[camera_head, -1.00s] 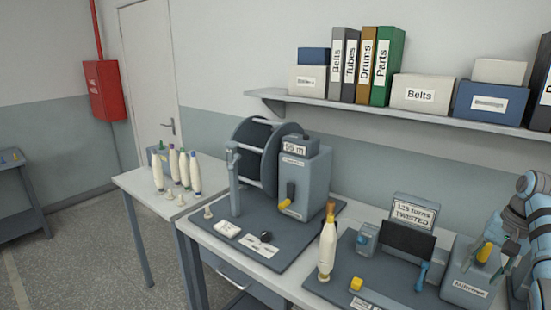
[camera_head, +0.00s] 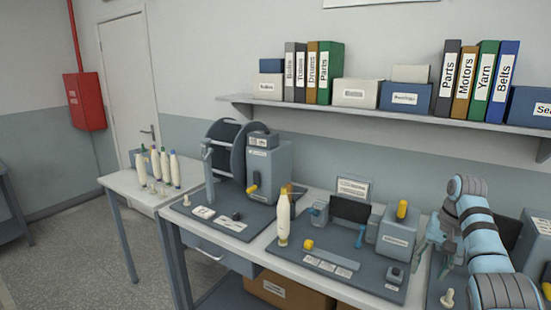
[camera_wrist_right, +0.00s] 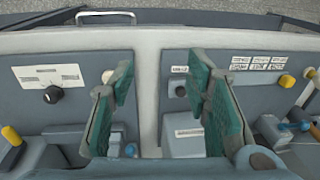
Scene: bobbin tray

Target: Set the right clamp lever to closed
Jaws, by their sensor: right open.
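The twist tester, with its dark plate (camera_head: 350,211) and small display sign (camera_head: 353,189), stands on the bench in the head view. The right clamp lever (camera_head: 361,236) is a blue handle at the right end of the dark plate and stands roughly upright. The left clamp (camera_head: 319,212) is at the plate's other end. My right gripper (camera_head: 430,244) is open and empty, to the right of the lever and apart from it. Its green-padded fingers (camera_wrist_right: 165,95) are spread. My left gripper is not in view.
A grey box (camera_head: 397,235) with a yellow cylinder stands between the lever and my right gripper. A cream bobbin (camera_head: 283,220) stands left of the tester. A yellow knob (camera_head: 308,244) is on the baseplate. A shelf (camera_head: 380,115) hangs above.

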